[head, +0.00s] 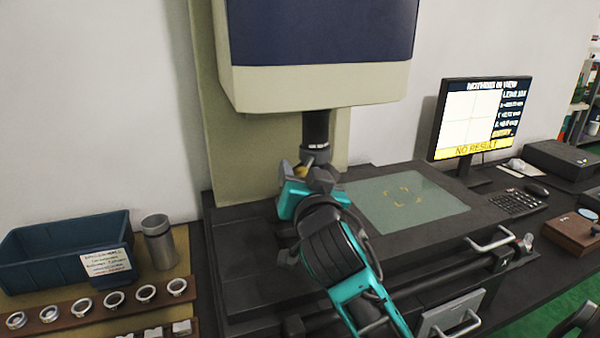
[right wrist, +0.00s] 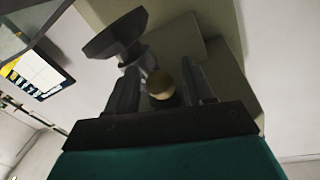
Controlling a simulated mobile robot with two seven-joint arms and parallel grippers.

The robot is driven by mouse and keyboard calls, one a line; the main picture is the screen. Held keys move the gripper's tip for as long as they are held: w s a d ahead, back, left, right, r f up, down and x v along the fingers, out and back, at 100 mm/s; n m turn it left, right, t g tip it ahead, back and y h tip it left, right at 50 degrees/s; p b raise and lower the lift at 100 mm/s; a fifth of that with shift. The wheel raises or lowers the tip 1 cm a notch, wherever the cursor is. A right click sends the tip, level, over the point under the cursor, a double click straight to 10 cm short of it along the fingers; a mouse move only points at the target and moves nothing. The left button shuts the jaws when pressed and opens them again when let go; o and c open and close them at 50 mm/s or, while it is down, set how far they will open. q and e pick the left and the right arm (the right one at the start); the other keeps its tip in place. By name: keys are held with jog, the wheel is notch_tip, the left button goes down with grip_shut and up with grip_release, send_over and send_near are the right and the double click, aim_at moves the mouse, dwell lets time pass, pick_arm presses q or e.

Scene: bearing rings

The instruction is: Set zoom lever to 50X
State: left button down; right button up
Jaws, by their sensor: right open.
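The measuring machine's dark lens barrel (head: 316,130) hangs below its cream and navy head. A small brass-yellow knob, apparently the end of the zoom lever (head: 300,171), shows beside the barrel's lower part. My right gripper (head: 318,178) is raised at the lens, partly covering the lever. In the right wrist view the round tan knob (right wrist: 160,86) sits between the two open fingers, with a gap visible on each side; I cannot tell whether either finger touches it. The monitor (head: 474,118) shows a line seeming to end in 10X, and NO RESULT. My left gripper is out of view.
The glass stage (head: 405,198) is empty below and right of my gripper. At left are a blue bin (head: 60,250), a metal cup (head: 158,243) and a brown rack (head: 95,304) with several rings. A keyboard (head: 517,203) lies by the monitor.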

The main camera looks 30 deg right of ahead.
jog(key=shift+c, duration=0.4)
jog(key=shift+r, duration=0.1)
grip_shut()
